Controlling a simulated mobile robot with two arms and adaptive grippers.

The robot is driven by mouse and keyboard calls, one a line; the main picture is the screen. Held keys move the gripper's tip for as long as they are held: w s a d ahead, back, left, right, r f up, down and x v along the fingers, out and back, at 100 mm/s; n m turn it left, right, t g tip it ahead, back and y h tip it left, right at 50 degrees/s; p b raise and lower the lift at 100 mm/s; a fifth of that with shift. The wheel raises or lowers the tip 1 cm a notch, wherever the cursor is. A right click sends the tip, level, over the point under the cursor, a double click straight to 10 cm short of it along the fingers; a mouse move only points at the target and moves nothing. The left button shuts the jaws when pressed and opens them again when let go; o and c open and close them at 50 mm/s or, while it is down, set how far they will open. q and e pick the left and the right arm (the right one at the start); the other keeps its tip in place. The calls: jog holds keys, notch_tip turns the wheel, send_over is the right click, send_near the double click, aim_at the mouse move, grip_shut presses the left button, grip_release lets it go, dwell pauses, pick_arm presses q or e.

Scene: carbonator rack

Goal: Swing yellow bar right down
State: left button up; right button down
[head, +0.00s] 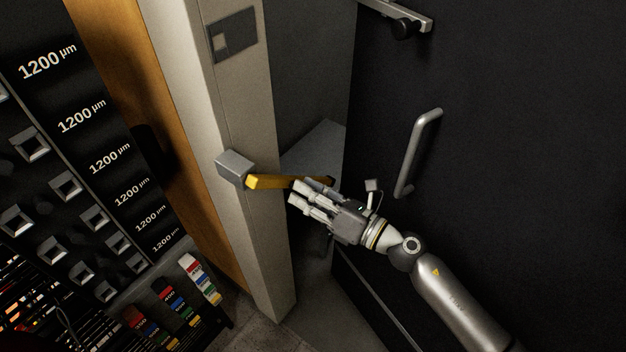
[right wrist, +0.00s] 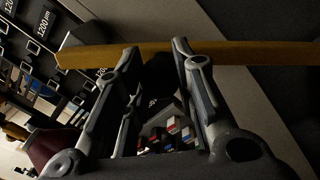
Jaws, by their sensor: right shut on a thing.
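The yellow bar (head: 270,182) sticks out to the right from a grey block (head: 234,168) on the pale post (head: 238,120), lying close to level in the head view. My right gripper (head: 297,191) comes from the lower right and is shut on the bar around its middle to right part. The fingers cover some of the bar, and its far end shows just beyond them. In the right wrist view the yellow bar (right wrist: 240,53) runs across the fingertips (right wrist: 155,52). My left gripper is not in view.
A dark door or panel with a metal handle (head: 418,152) stands at the right. A black rack with "1200 µm" labels (head: 82,115) and knobs fills the left. Coloured labelled blocks (head: 200,280) sit low on the rack. Some floor shows below the post.

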jog(key=s+a+f+m+p, duration=0.2)
jog(key=s+m, duration=0.4)
jog(key=m, duration=0.4)
jog(key=shift+s+a+f+t, duration=0.3)
jog(key=shift+a+f, duration=0.5)
jog(key=shift+a, duration=0.6)
jog(key=c, duration=1.1)
grip_release()
jog(key=shift+c, duration=0.2)
jog(key=v, duration=1.2)
jog(key=shift+s+r, duration=0.1)
